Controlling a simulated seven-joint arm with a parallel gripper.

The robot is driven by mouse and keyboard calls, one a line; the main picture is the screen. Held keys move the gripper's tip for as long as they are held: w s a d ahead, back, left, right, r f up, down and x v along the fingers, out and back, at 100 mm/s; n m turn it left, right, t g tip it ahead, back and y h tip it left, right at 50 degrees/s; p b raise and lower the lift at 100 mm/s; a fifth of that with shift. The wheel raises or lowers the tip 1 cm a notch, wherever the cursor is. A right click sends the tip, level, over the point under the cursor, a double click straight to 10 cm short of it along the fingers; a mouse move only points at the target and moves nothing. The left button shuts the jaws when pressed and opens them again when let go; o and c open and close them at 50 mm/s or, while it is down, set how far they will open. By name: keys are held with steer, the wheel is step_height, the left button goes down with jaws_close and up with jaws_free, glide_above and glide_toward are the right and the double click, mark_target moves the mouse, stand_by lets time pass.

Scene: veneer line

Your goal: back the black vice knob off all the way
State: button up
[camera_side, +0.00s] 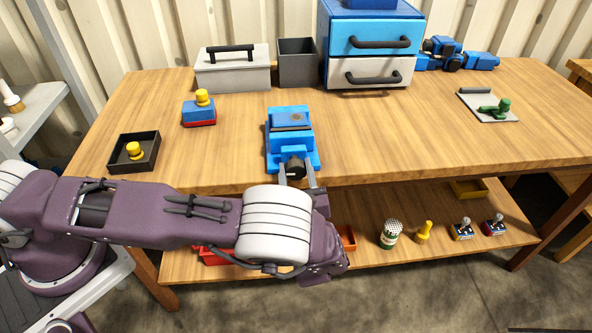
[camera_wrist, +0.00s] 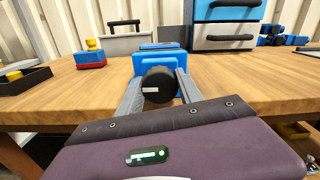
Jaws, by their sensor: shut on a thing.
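The blue vice (camera_side: 289,135) stands at the front edge of the wooden bench, and it also shows in the wrist view (camera_wrist: 145,62). Its black knob (camera_side: 295,166) faces the front edge. In the wrist view the black knob (camera_wrist: 159,84) is round with a small white mark on its face. My gripper (camera_side: 298,178) reaches up from the front of the bench. Its two grey fingers are shut on the knob, one on each side, and in the wrist view my gripper (camera_wrist: 160,88) hides part of the vice body behind.
A blue-and-red block with a yellow knob (camera_side: 201,110) and a black tray (camera_side: 118,157) are left of the vice. A grey toolbox (camera_side: 233,72), dark bin (camera_side: 297,64) and drawer unit (camera_side: 369,45) stand behind. The bench right of the vice is clear up to a grey plate (camera_side: 487,105).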

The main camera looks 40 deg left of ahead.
steer(key=n, duration=0.4)
steer(key=shift+n, duration=0.3)
steer(key=n, duration=0.4)
steer(key=shift+n, duration=0.3)
steer(key=n, duration=0.4)
steer(key=shift+n, duration=2.1)
steer(key=o, duration=1.4)
steer(key=shift+f, duration=0.1)
